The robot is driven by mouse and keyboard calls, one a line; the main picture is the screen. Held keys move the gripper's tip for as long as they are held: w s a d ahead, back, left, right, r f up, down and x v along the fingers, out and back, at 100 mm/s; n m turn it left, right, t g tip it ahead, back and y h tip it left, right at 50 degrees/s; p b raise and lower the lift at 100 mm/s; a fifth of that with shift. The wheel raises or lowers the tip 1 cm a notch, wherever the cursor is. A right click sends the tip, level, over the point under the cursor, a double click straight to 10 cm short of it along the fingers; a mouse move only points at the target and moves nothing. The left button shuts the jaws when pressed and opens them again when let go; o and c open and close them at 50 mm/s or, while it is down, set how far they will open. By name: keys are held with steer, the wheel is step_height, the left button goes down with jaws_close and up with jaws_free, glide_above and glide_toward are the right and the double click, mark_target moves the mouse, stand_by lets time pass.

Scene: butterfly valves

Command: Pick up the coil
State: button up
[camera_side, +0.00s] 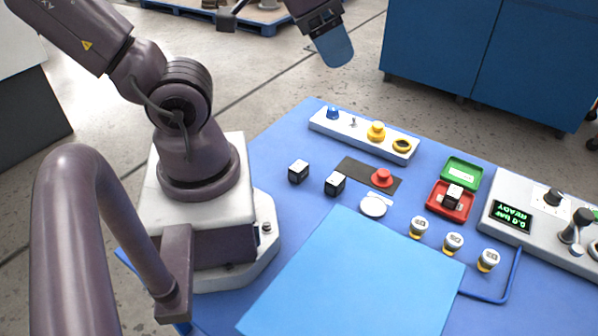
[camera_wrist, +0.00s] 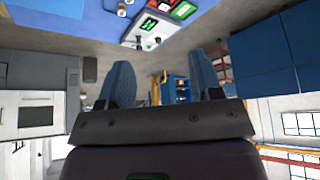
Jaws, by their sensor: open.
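Three small dark blocks with pale faces could be coils; I cannot tell which one the task means. One block (camera_side: 298,171) stands on the blue table nearest my base, and a second block (camera_side: 335,184) stands to its right. A third block (camera_side: 453,195) sits at the red tray (camera_side: 446,209). My gripper (camera_side: 334,50) is high at the top of the side view, well above and behind the table, partly cut off by the frame. In the wrist view my gripper (camera_wrist: 163,85) shows two blue fingers spread apart with nothing between them.
A light blue mat (camera_side: 350,285) covers the table front. A panel with knobs (camera_side: 365,135) lies along the back. A red button (camera_side: 382,176), a white disc (camera_side: 373,206), several small jars (camera_side: 453,243), a green tray (camera_side: 461,173) and a control box (camera_side: 545,220) stand around the blocks.

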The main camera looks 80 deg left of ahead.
steer(key=shift+o, duration=0.5)
steer(key=m+g, duration=0.6)
steer(key=m, duration=2.1)
glide_above(299, 166)
step_height(299, 166, down, 22)
steer(key=shift+a+f, duration=0.1)
steer(key=shift+f, duration=3.75)
steer(key=shift+f, duration=0.1)
steer(key=shift+f, duration=2.5)
